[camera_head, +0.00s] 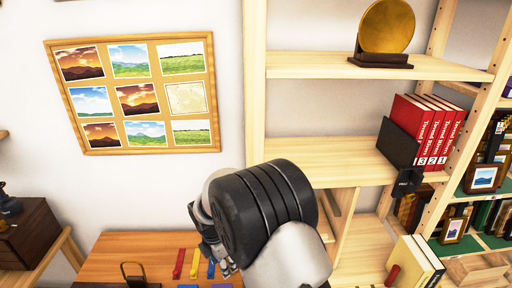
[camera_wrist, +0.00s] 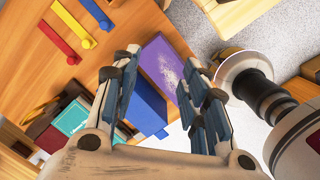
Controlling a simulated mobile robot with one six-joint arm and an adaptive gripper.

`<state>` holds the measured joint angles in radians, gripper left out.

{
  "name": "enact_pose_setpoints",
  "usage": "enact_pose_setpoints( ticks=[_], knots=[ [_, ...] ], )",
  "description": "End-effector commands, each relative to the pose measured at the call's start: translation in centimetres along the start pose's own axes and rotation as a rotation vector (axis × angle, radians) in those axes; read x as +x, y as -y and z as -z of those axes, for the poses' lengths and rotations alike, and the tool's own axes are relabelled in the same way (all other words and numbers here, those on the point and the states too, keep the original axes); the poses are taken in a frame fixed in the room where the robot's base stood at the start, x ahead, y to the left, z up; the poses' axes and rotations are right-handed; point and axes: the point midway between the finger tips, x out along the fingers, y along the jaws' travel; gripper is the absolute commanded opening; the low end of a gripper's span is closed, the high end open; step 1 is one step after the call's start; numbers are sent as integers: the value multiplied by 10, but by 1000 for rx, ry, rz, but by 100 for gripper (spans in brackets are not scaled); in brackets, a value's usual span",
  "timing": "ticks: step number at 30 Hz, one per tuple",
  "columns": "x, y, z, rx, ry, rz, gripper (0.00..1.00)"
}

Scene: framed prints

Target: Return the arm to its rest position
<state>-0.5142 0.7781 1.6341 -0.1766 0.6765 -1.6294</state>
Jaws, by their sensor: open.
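My arm (camera_head: 265,205) reaches across the lower middle of the head view, in front of the shelf and above the wooden desk. My gripper (camera_wrist: 163,65) is open in the wrist view, with its two fingers spread and nothing held between them. In the head view it points down at the desk, partly hidden behind my dark wrist joint. Beyond the fingers, a purple item (camera_wrist: 163,62) and a blue item (camera_wrist: 145,105) show on or near the desk. I cannot tell how far below the fingers they are.
The wooden desk (camera_head: 120,248) holds red, yellow and blue strips (camera_wrist: 62,42). The pale wooden shelf (camera_head: 310,165) stands close to my arm, with red books (camera_head: 425,130) and a gold disc (camera_head: 387,25). A framed photo board (camera_head: 73,120) hangs left. The wall between is clear.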

Motion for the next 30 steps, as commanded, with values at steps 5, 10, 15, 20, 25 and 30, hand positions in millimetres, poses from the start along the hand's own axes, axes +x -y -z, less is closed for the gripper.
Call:
enact_pose_setpoints(
  ticks=[5,10,15,20,25,30],
  knots=[
    [-41,17,-24,188,1,-23,41],
    [-87,43,-47,416,-3,-54,41],
    [-148,94,-72,759,-16,-101,41],
    [-198,159,-84,1128,-42,-149,41],
    [-232,229,-80,1515,-85,-205,41],
    [-245,294,-63,1880,-143,-258,41]
  ],
)
